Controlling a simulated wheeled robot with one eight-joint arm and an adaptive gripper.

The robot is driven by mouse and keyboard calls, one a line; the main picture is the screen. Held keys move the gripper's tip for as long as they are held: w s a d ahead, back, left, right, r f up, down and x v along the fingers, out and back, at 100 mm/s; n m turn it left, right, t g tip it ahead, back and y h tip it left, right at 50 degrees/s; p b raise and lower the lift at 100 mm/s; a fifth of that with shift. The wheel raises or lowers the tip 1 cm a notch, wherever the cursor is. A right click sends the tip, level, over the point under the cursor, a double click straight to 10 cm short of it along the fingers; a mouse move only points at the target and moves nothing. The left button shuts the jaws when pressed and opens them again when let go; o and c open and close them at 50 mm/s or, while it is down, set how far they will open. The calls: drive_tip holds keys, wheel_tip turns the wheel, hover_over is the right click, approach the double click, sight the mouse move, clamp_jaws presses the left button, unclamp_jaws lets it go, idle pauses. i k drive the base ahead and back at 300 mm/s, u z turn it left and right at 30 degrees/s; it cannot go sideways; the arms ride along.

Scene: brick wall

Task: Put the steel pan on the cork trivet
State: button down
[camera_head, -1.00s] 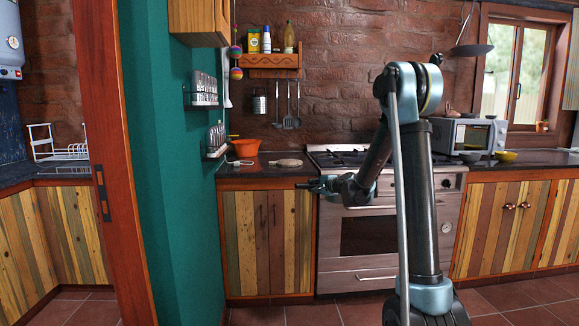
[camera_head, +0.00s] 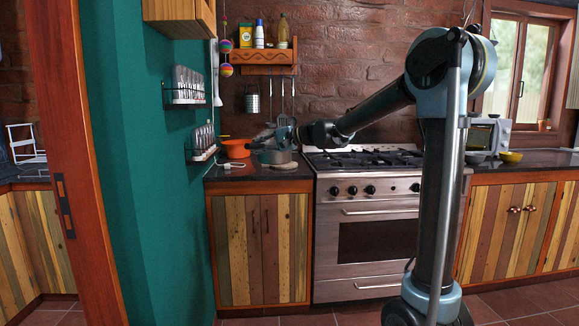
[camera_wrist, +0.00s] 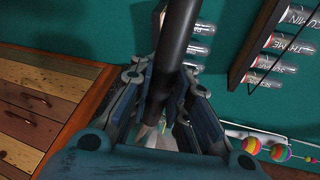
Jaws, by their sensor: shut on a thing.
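The steel pan (camera_head: 276,157) is a low grey round vessel at the right end of the left counter, in the head view. The cork trivet (camera_head: 286,168) shows as a tan edge under it; I cannot tell whether the pan touches it. My gripper (camera_head: 276,138) is just above the pan. In the wrist view a thick dark handle (camera_wrist: 175,45) runs between the fingers of my gripper (camera_wrist: 160,110), which are shut on it. The pan's body is mostly hidden there.
An orange bowl (camera_head: 236,148) stands left of the pan, near a white cable-like item (camera_head: 231,165). The stove (camera_head: 365,160) adjoins on the right. Spice racks (camera_head: 187,95) hang on the green wall. Utensils hang behind.

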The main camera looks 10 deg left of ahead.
sight(277, 166)
drive_tip(key=i, duration=1.2)
drive_tip(key=u, duration=0.05)
